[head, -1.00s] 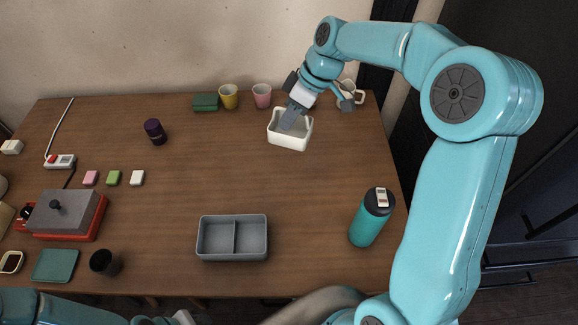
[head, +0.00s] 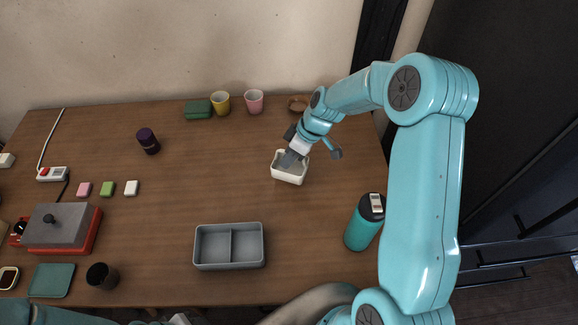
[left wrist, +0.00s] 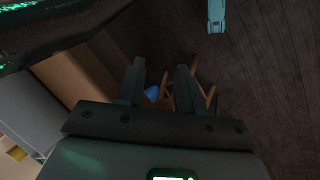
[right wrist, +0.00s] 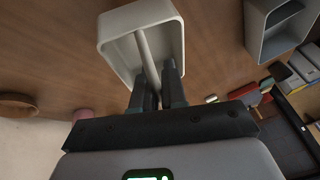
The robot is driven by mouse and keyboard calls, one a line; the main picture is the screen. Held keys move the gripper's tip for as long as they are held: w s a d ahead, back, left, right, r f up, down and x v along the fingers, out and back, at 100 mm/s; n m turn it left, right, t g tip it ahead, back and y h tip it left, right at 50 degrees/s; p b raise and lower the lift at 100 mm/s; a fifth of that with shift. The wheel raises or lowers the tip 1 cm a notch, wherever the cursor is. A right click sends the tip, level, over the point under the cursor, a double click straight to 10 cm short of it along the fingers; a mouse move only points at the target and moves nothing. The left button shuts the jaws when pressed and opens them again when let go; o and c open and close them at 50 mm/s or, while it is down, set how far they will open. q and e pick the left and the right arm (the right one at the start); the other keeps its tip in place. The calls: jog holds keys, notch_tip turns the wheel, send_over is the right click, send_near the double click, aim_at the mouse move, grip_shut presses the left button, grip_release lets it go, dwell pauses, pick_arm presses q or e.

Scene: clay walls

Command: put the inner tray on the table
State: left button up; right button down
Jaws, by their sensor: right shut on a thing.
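The inner tray, a small white open box (head: 290,178), is at the right-centre of the table (head: 180,190) in the head view. My right gripper (head: 292,155) reaches down into it. The right wrist view shows my right gripper (right wrist: 159,90) shut on the thin bar across the white tray (right wrist: 120,45). Whether the tray touches the table I cannot tell. The grey two-compartment box (head: 246,266) stands empty at the table's front. My left gripper (left wrist: 160,80) is open and empty in the left wrist view, off the table's edge.
A teal bottle (head: 362,228) stands at the front right. A yellow cup (head: 221,103), pink cup (head: 254,102), green box (head: 198,109) and brown bowl (head: 297,104) line the back. A dark purple jar (head: 148,141) stands left. The table's middle is clear.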

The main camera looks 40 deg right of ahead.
aim_at(287, 171)
notch_tip(287, 171, down, 5)
jog(key=shift+w+f, duration=0.1)
dwell(0.3)
jog(key=c, duration=1.2)
grip_release()
